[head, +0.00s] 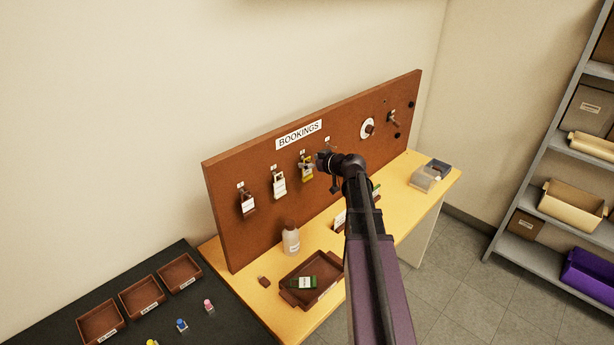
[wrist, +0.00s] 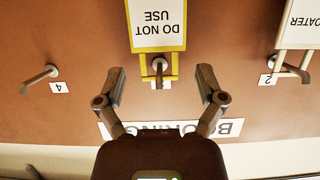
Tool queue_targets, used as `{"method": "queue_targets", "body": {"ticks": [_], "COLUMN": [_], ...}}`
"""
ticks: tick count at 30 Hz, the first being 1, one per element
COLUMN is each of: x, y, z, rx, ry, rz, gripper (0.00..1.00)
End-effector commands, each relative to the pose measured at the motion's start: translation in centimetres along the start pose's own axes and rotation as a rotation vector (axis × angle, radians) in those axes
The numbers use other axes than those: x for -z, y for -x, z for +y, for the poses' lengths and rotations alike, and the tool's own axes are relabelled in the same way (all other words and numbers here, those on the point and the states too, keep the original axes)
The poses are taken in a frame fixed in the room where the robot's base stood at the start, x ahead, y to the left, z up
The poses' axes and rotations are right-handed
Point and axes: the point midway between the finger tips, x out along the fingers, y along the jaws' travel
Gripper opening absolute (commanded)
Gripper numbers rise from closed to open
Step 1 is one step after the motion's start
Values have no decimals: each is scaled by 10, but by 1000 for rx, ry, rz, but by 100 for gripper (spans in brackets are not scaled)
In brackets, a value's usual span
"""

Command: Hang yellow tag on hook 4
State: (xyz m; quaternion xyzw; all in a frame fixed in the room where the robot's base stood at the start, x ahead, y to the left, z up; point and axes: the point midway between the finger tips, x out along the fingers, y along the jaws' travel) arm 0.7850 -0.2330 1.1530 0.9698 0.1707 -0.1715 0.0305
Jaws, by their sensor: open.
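The yellow tag (wrist: 158,45), a yellow frame with a white "DO NOT USE" card, hangs on a hook (wrist: 159,66) in the wrist view, which appears upside down. The number plate by that hook is partly covered. In the head view the yellow tag (head: 306,170) is third from the left on the board. Hook 4 (wrist: 40,78) is bare, beside its "4" plate, left in the wrist view. My gripper (wrist: 161,75) is open, one finger on each side of the yellow tag's top and hook, with gaps on both sides. In the head view my gripper (head: 318,160) partly hides this area.
The brown BOOKINGS board (head: 235,235) also holds two white-carded tags, (head: 279,184) and (head: 247,203), on the left hooks. Below stand a bottle (head: 291,241) and a brown tray (head: 322,291) with a green-labelled item on the yellow bench (head: 265,300).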

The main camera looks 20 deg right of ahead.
Motion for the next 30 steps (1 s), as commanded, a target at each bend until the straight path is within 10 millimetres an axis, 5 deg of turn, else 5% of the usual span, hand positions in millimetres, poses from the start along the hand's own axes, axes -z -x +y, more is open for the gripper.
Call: {"method": "queue_targets", "body": {"ticks": [5, 22, 29, 30], "x": [-1, 0, 0, 0], "y": [-14, -14, -14, -14], "z": [1, 0, 0, 0], "rx": [-1, -1, -1, -1], "ry": [-1, -1, -1, -1], "rz": [0, 0, 0, 0], "gripper": [89, 89, 24, 22]}}
